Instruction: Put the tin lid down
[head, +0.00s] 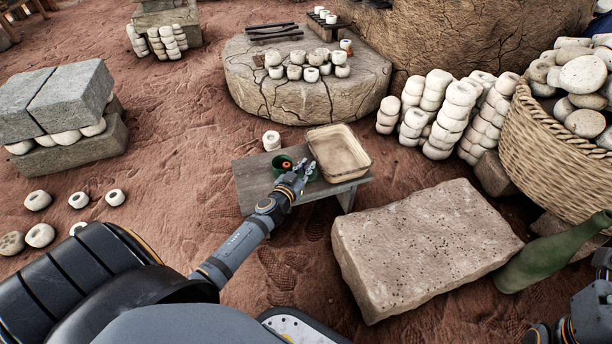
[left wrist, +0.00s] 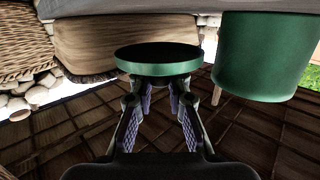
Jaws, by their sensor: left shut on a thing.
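My left gripper (head: 300,171) is over the low bench (head: 252,184), and its fingers (left wrist: 160,100) show in the left wrist view. It is shut on the tin lid (left wrist: 157,68), a round green disc with a dark face. A bit of green at the fingertips in the head view looks like the lid (head: 313,175), mostly hidden by the gripper. The green tin (head: 277,170) stands on the bench just left of the gripper, with something orange inside. It also shows in the left wrist view (left wrist: 265,55), right of the lid and apart from it.
A shallow tan tray (head: 340,152) sits on the bench right of the gripper. A big stone block (head: 420,245) lies right of the bench, with a green bottle (head: 548,255) beside it. A white ring-shaped piece (head: 271,140) stands behind the bench. Bare bench shows at the front left.

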